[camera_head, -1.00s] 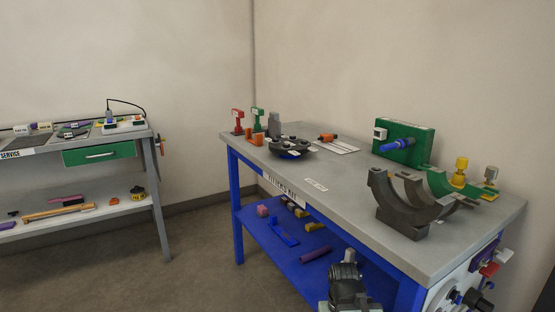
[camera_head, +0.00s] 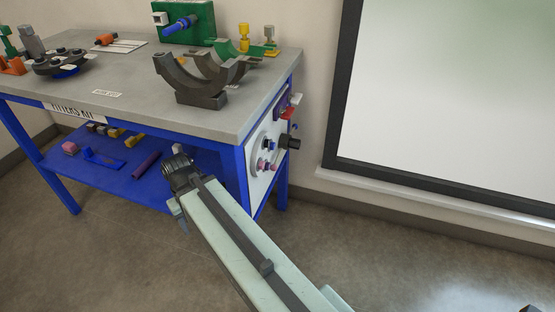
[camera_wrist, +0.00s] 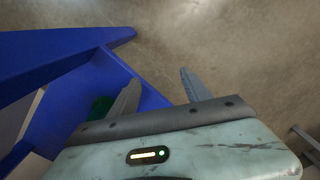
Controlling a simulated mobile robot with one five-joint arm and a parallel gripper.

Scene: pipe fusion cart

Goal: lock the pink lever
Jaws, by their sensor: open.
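On the white end panel (camera_head: 258,183) of the blue-legged cart, small pink parts (camera_head: 267,166) show beside round grey pieces. They are too small to tell which is the pink lever or how it is set. My gripper (camera_wrist: 159,78) is open and empty in the wrist view, its two fingers apart over the floor and blue cart frame. In the head view my arm reaches to the cart's front corner, left of the panel. My fingers are not clear there. No pink part shows in the wrist view.
Red and purple parts (camera_head: 290,105) and a black knob (camera_head: 289,142) stick out from the panel's far side. The grey cart top (camera_head: 130,85) holds a dark half-ring clamp (camera_head: 200,90). The blue lower shelf (camera_head: 110,180) is near my wrist. Floor right of the cart is open.

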